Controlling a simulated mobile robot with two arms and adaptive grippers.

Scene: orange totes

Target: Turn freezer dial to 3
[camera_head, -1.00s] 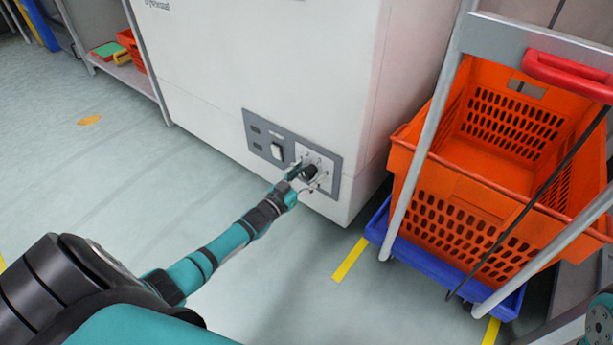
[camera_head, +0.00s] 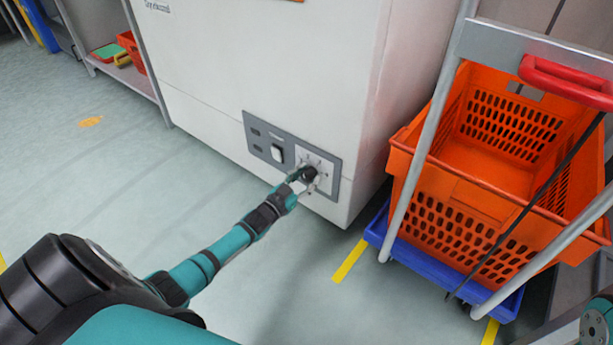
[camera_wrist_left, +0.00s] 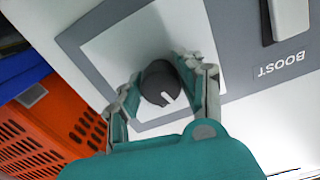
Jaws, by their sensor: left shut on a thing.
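The white chest freezer (camera_head: 225,65) has a grey control panel (camera_head: 262,150) low on its front. The black dial (camera_head: 311,174) sits on a white square at the panel's right end. My left gripper (camera_head: 305,180) is at the dial, its fingers shut on it from both sides. In the left wrist view the round dial (camera_wrist_left: 159,83), with a pale pointer mark, sits between the fingertips of my left gripper (camera_wrist_left: 157,88). The dial's numbers cannot be read. My right gripper is not in view.
An orange crate (camera_head: 427,180) stands on a blue wheeled base (camera_head: 389,245) with a grey frame and red handle (camera_head: 567,82), right of the freezer. A shelf with trays (camera_head: 112,60) is at the far left. The floor before the freezer is clear.

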